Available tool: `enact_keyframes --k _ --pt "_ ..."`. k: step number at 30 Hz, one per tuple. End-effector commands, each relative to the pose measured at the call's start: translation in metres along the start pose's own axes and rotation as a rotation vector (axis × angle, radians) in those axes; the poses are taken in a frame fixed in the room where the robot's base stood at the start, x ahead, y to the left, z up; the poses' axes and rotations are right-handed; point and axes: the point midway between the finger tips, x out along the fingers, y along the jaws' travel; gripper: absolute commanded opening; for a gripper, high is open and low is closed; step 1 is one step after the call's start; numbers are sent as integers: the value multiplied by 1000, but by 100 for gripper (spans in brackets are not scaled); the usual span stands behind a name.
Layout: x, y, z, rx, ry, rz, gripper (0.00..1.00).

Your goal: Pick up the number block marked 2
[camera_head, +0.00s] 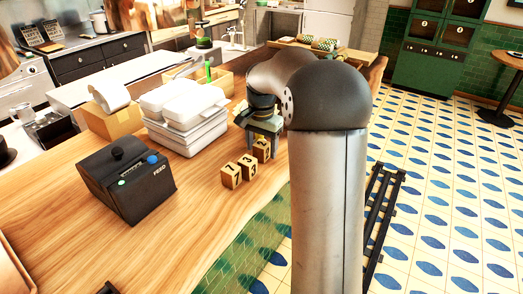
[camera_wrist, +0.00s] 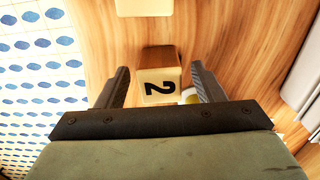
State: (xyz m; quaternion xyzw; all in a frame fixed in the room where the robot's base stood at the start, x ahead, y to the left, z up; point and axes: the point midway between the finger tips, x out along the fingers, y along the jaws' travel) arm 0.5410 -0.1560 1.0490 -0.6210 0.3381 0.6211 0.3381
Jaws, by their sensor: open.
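The number block marked 2 (camera_wrist: 160,86) is a wooden cube with a pale face and a dark 2, seen upside down in the wrist view. My gripper (camera_wrist: 160,68) is open, with one dark finger on each side of the block and visible gaps between. In the head view my gripper (camera_head: 263,130) is over the counter, above the rearmost block (camera_head: 262,151) of a short row. Its fingertips are partly hidden there. Blocks marked 7 (camera_head: 231,176) and 3 (camera_head: 248,166) stand nearer the camera.
Another block (camera_wrist: 144,7) is at the top of the wrist view. A black box marked FEED (camera_head: 127,185), stacked white containers (camera_head: 187,133) and a cardboard box (camera_head: 110,122) stand left on the wooden counter (camera_head: 215,225). The counter's edge drops to the tiled floor at right.

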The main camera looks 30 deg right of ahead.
Motion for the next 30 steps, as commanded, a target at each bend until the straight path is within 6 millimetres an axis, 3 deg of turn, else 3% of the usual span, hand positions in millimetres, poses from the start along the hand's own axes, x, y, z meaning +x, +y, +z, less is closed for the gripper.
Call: enact_keyframes --k 5,10,22,30 --pt "0 0 0 0 0 0 62" --pt "0 0 0 0 0 0 15" --pt "-4 0 0 0 1 -1 13" --pt "-38 2 4 -1 4 -3 13"
